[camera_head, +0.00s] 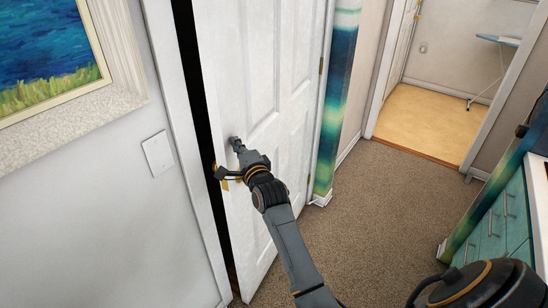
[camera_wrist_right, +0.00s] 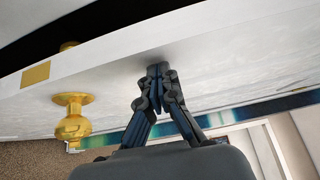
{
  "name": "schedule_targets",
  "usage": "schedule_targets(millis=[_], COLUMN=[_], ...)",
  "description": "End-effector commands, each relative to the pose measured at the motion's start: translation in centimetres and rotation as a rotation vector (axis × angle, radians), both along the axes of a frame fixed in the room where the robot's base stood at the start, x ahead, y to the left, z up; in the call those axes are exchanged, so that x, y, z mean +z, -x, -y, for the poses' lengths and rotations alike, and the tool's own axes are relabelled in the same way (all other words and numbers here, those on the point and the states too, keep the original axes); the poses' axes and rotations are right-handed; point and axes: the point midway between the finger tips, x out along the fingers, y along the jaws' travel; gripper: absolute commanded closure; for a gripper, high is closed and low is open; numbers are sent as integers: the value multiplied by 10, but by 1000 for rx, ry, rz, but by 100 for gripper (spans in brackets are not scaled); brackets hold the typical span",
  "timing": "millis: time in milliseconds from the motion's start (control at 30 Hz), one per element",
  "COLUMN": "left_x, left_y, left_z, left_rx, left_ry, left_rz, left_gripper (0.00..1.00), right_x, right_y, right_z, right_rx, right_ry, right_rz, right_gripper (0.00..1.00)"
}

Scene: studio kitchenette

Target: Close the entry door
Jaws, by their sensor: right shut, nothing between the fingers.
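The white panelled entry door (camera_head: 281,70) stands slightly ajar in the head view, with a dark gap (camera_head: 190,70) between its free edge and the frame. My right gripper (camera_head: 236,143) is shut and empty, with its fingertips at the door face near the free edge. In the right wrist view the shut fingertips (camera_wrist_right: 158,72) are touching or very close to the white door (camera_wrist_right: 210,60); I cannot tell which. A brass knob (camera_wrist_right: 73,115) is beside the gripper, and a brass latch plate (camera_wrist_right: 36,74) is on the door edge. My left gripper is not in view.
A light switch (camera_head: 157,153) and a framed painting (camera_head: 50,55) are on the wall left of the door. Carpet (camera_head: 375,220) is clear right of the door. Teal drawers (camera_head: 500,220) stand at the right. An open doorway (camera_head: 435,110) is at the back.

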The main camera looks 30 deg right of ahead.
Motion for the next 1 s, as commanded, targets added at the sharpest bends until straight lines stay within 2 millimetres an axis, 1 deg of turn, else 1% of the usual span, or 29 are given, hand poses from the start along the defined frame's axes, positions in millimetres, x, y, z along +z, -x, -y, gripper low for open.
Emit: schedule_targets(millis=[33, 100, 233, 367, 600, 733, 867, 1000], left_x=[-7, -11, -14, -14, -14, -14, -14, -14], left_y=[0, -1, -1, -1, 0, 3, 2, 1], left_z=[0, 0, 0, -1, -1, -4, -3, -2], left_rx=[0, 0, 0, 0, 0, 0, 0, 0], left_ry=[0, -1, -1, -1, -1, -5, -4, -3], left_rz=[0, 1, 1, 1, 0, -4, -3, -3], left_gripper=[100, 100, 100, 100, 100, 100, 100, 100], right_x=[-3, -2, 1, 1, 2, 4, 19, 46], right_y=[-12, -25, -40, -44, -44, -44, -44, -45], right_z=[-8, -16, -28, -32, -32, -31, -31, -32], right_rx=[1, 2, 7, 9, 9, 8, 8, 8], right_ry=[-7, -5, -1, 1, 2, 2, 0, -1], right_rz=[2, 3, 0, -1, -1, 0, 4, 4], right_gripper=[100, 100, 100, 100, 100, 100, 100, 100])
